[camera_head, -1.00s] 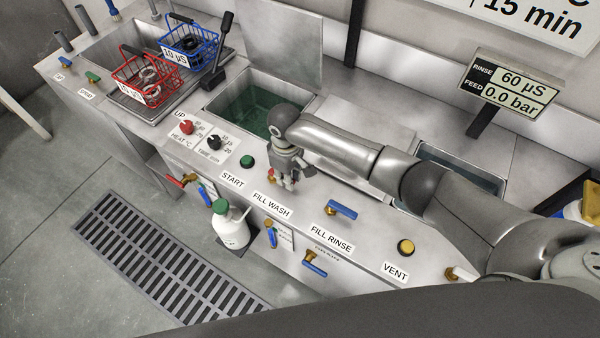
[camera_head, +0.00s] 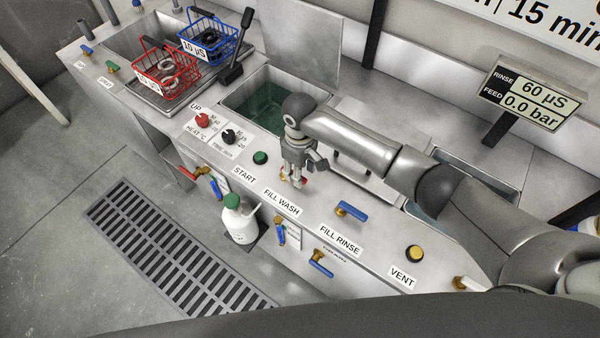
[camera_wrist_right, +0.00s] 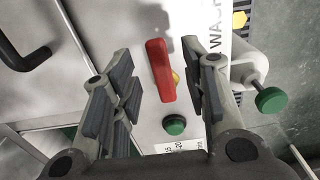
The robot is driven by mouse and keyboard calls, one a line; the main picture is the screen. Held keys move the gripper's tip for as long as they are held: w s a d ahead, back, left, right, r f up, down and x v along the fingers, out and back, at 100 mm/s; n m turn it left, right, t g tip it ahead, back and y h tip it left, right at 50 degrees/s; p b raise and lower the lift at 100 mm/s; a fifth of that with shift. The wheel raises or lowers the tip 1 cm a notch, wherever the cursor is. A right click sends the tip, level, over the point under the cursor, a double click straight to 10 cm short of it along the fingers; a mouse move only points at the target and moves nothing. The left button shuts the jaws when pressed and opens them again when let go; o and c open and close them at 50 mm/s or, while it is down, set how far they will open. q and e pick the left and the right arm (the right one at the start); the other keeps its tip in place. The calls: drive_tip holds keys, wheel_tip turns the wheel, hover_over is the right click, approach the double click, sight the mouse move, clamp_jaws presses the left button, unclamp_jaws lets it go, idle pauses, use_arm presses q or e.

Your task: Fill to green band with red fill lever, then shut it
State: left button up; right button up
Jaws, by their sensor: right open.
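The red fill lever (camera_wrist_right: 160,70) stands between the spread fingers of my right gripper (camera_head: 293,180) in the right wrist view, with a gap on both sides. In the head view only bits of its red show beneath the fingers, behind the FILL WASH label (camera_head: 282,202). My right gripper is open and empty just above the panel. The wash tank (camera_head: 258,108) holds dark green liquid, partly hidden by my arm. I cannot make out a green band. My left gripper is out of view.
The green START button (camera_head: 260,158) sits left of the lever. The blue FILL RINSE lever (camera_head: 351,210) and yellow VENT button (camera_head: 414,252) lie to the right. The display (camera_head: 524,94) reads 60 µS and 0.0 bar.

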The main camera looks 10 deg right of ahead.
wheel_tip(320, 180, up, 10)
drive_tip(key=shift+f, duration=0.25)
drive_tip(key=shift+f, duration=0.1)
idle(0.4)
